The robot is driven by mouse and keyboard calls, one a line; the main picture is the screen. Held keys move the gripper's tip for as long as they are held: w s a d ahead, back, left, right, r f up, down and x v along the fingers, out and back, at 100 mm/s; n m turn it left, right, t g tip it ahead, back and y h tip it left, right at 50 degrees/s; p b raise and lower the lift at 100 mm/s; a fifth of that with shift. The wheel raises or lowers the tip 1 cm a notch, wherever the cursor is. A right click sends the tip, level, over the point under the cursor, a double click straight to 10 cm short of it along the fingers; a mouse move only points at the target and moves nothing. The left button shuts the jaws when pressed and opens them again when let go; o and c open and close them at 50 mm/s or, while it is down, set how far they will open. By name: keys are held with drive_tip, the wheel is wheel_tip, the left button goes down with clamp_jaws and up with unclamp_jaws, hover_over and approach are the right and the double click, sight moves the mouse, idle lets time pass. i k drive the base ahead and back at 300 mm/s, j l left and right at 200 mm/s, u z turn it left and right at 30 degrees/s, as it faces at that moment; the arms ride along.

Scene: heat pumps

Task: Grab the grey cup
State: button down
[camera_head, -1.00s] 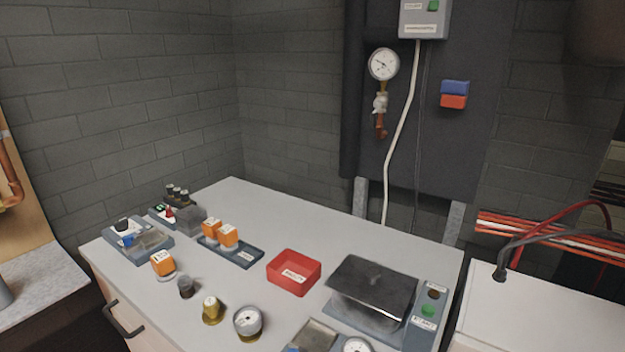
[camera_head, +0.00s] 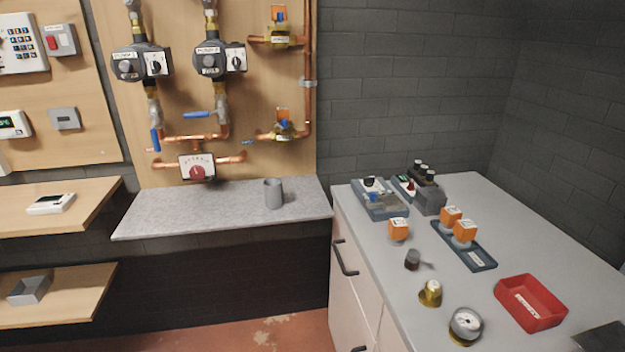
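The grey cup (camera_head: 273,194) stands upright on a grey speckled shelf (camera_head: 160,218) below the pipe board, right of the shelf's middle. Its handle is hard to make out at this size. Nothing touches it. My gripper is not in view, so its state and its distance from the cup do not show.
A white bench (camera_head: 405,290) with orange-topped parts, a red tray (camera_head: 530,303) and a gauge (camera_head: 466,325) stands to the right. Wooden shelves (camera_head: 75,205) are at the left. Copper pipes and pumps (camera_head: 140,63) hang above the cup's shelf. Reddish floor (camera_head: 285,335) shows below.

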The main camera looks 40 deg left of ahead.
sight(273, 193)
drive_tip(key=u, duration=1.3)
